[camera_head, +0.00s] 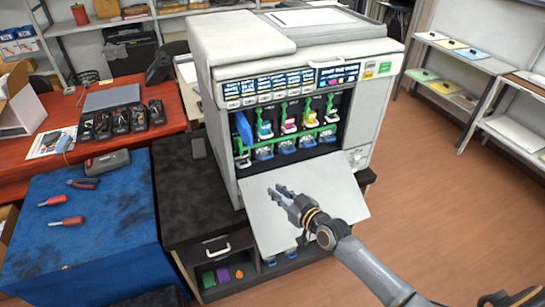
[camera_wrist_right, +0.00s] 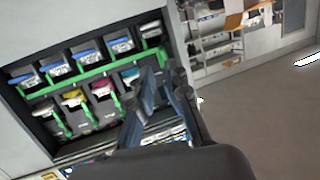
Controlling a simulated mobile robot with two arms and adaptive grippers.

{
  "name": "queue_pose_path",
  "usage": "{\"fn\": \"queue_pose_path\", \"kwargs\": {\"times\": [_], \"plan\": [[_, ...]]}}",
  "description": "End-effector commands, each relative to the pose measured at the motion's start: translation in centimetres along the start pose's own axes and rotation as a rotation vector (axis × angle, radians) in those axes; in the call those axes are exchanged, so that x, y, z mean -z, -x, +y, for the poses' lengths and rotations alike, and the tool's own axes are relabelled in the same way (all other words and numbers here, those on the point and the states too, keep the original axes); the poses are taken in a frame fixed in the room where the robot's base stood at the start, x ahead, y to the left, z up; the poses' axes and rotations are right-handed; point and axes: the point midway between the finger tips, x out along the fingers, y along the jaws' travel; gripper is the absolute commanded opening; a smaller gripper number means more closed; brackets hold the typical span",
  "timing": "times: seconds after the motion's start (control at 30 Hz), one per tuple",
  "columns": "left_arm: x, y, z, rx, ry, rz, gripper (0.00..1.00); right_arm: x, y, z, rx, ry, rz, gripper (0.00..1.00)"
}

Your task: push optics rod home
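The white printer (camera_head: 280,60) stands with its front flap (camera_head: 300,205) folded down. Its open bay holds a row of toner cartridges with black, cyan, magenta and yellow parts, and green rails (camera_head: 290,139). A blue upright piece (camera_head: 243,130) shows at the bay's left end. I cannot single out the optics rod for certain. My right gripper (camera_head: 278,190) is open and empty above the flap, in front of and below the bay, apart from the cartridges. In the wrist view, its two fingers (camera_wrist_right: 166,84) stand apart before the bay's green rail (camera_wrist_right: 70,84). My left gripper is not in view.
A dark cabinet (camera_head: 180,185) carries the printer. A blue-covered table (camera_head: 110,225) at left holds red-handled screwdrivers (camera_head: 66,221) and pliers (camera_head: 84,183). A red table (camera_head: 60,120) stands behind it. Shelves (camera_head: 465,60) are at right, with clear floor before them.

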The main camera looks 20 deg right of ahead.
Motion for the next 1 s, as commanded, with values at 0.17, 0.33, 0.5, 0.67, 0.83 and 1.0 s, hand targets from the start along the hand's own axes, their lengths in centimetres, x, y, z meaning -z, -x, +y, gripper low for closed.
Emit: {"fn": "queue_pose_path", "kwargs": {"times": [0.17,0.33,0.5,0.67,0.83,1.0], "plan": [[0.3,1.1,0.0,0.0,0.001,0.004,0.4,9.3,-0.1,-0.1,0.031,0.012,0.162,0.16],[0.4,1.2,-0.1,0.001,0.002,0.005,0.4,12.2,0.1,-0.2,0.042,0.015,0.218,0.16],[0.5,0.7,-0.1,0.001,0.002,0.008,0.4,12.4,-1.1,-0.2,0.042,0.012,0.222,0.16],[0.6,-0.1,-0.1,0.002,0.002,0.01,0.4,12.9,-3.2,-0.4,0.043,0.012,0.223,0.16],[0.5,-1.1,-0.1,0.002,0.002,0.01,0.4,13.3,-5.7,-0.5,0.042,0.012,0.222,0.16],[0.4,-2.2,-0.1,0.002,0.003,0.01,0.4,13.8,-7.9,-0.6,0.042,0.014,0.221,0.16]]}}
